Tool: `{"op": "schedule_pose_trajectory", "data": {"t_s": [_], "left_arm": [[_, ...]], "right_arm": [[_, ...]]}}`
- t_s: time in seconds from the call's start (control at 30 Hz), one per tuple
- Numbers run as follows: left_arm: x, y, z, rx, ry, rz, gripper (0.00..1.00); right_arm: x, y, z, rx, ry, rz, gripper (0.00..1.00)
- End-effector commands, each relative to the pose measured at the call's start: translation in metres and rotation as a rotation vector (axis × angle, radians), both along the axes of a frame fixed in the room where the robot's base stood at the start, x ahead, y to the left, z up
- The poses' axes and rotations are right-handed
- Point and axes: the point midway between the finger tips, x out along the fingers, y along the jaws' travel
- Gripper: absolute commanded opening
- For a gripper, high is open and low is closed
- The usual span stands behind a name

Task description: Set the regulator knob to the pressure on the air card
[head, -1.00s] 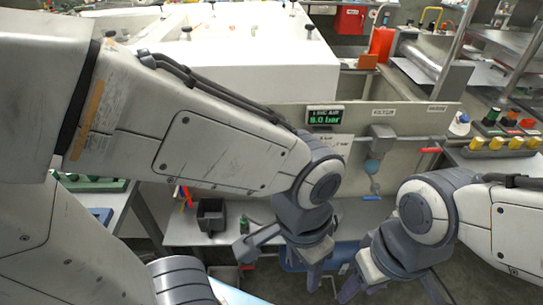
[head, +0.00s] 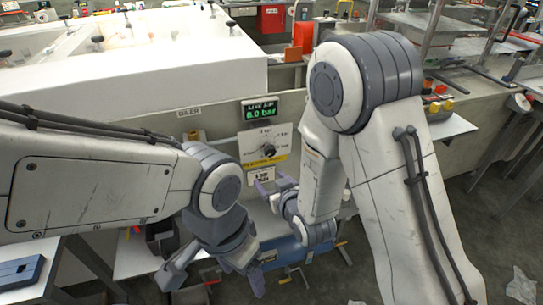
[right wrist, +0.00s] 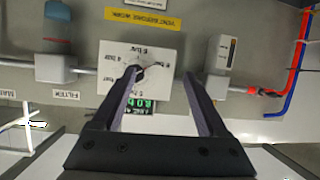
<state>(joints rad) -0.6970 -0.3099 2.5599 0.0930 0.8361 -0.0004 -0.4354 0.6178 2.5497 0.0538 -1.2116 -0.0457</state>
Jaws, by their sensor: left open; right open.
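The regulator knob (head: 268,150) is dark and sits on a white dial plate (head: 250,143) marked in bar. In the right wrist view the plate is upside down, with the knob (right wrist: 147,72) near the left fingertip. The display (head: 260,110) above the dial shows green digits, seemingly 8.0 bar. A white card (head: 262,178) hangs below the dial; its text is too small to read surely. My right gripper (head: 274,186) is open and empty, in front of the card, below the knob; its fingers (right wrist: 160,75) frame the plate. My left gripper (head: 212,276) is open and empty, lower left.
A yellow label (head: 263,162) lies between dial and card. The wrist view shows pipe fittings (right wrist: 57,66) and (right wrist: 219,66) on either side of the dial, and red and blue hoses (right wrist: 293,70) at right. A dark bin (head: 162,236) stands on the bench behind my left arm.

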Motion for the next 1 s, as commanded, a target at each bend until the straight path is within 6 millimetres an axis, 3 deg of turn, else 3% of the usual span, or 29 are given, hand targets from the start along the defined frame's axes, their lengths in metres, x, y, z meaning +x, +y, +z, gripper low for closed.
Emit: {"op": "schedule_pose_trajectory", "data": {"t_s": [0.03, 0.4, 0.57, 0.9, 0.93, 1.0], "left_arm": [[0.0, 0.0, -0.004, 0.0, 0.0, 0.0, 0.73], [0.0, 0.0, -0.011, 0.0, 0.0, 0.0, 0.73], [0.0, 0.0, -0.022, 0.0, 0.0, 0.0, 0.73], [0.0, 0.0, -0.071, 0.0, 0.0, 0.0, 0.73], [0.0, 0.0, -0.058, 0.001, 0.001, 0.0, 0.73], [0.0, 0.0, -0.052, 0.0, 0.0, 0.0, 0.73]], "right_arm": [[0.004, -0.007, -0.009, 0.015, -0.054, -0.015, 0.76], [0.007, -0.034, -0.001, 0.101, -0.355, -0.06, 0.76], [0.011, -0.034, -0.002, 0.108, -0.376, -0.061, 0.76], [0.033, -0.026, -0.003, 0.108, -0.38, -0.061, 0.76], [0.041, -0.023, 0.004, 0.107, -0.377, -0.061, 0.76], [0.056, -0.019, 0.005, 0.106, -0.375, -0.061, 0.76]]}}
